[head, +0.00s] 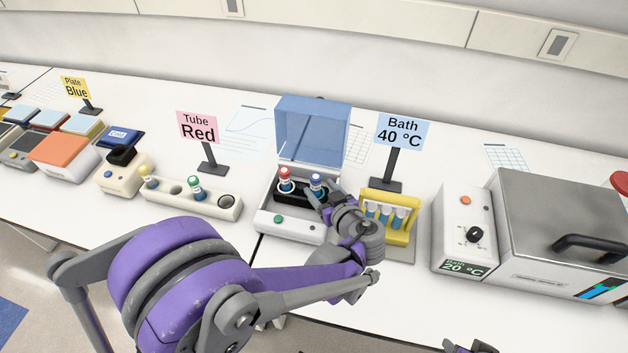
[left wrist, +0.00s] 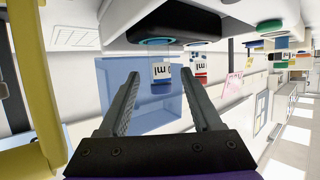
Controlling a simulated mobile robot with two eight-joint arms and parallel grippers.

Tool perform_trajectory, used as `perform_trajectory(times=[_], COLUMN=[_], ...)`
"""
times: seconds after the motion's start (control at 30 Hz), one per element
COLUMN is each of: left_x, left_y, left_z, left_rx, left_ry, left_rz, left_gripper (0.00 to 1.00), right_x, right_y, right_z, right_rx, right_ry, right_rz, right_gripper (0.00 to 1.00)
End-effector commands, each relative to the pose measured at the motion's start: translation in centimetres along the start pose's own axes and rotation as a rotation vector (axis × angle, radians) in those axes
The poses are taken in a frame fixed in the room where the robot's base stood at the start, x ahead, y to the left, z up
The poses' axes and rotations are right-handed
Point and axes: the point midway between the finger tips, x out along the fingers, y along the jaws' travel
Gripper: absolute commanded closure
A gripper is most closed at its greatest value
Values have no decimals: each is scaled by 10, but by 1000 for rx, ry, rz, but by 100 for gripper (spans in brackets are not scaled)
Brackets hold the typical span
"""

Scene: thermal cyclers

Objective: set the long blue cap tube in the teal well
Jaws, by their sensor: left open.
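The blue-capped tube (head: 317,182) stands upright in the black block (head: 296,197) of the open cycler, right of a red-capped tube (head: 285,175). My left gripper (head: 318,199) is at the block's right side, close to the blue-capped tube. In the left wrist view the gripper (left wrist: 161,76) is open, with the blue cap (left wrist: 161,88) showing between its fingertips; I cannot tell whether they touch it. A teal ring (left wrist: 155,41) shows on the dark block there, apparently the teal well. The tube's lower end is hidden. A dark part of my right gripper (head: 470,346) shows at the bottom edge.
The raised blue lid (head: 313,130) stands behind the block. A yellow rack (head: 399,207) with several tubes is close on the right. A white rack (head: 215,204) with a green-capped tube is on the left. The Bath sign (head: 402,130) stands behind the yellow rack.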

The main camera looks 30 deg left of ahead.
Motion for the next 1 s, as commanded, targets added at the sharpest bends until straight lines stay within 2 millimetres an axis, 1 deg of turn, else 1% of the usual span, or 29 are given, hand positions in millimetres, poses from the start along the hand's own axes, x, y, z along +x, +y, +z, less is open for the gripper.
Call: perform_trajectory(times=[0.03, 0.2, 0.33, 0.4, 0.47, 0.57, 0.6, 0.67, 0.7, 0.8, 0.9, 1.0], left_x=[-12, -38, -48, -50, -49, -49, -52, -59, -65, -84, -106, -126], left_y=[1, 1, -1, -7, -17, -46, -59, -77, -87, -107, -122, -128], left_z=[0, 0, 0, 1, 4, 14, 20, 30, 37, 52, 65, 74], left_rx=[1, 1, 4, 28, 74, 201, 260, 343, 391, 488, 559, 602], left_ry=[-1, 0, -4, -30, -82, -227, -299, -402, -461, -581, -660, -690], left_rz=[4, 3, 0, -5, -8, 6, 26, 73, 113, 234, 380, 516], left_gripper=[34, 34, 34, 34, 34, 34, 34, 34, 34, 34, 34, 34], right_x=[-1, -2, -3, -3, -3, -3, -3, -3, -3, -2, -2, -2], right_y=[0, 0, 0, 0, 0, 0, 0, 0, 0, 0, 0, 0], right_z=[-1, -1, -2, -2, -2, -2, -2, -2, -2, -2, -2, -2], right_rx=[0, 0, 0, 0, 0, 0, 0, 0, 0, 0, 0, 0], right_ry=[0, 1, 1, 1, 1, 1, 1, 1, 1, 1, 1, 1], right_rz=[0, 0, 0, 0, 0, 0, 0, 0, 0, 0, 0, 0], right_gripper=[50, 50, 50, 50, 50, 50, 50, 50, 50, 50, 50, 50])
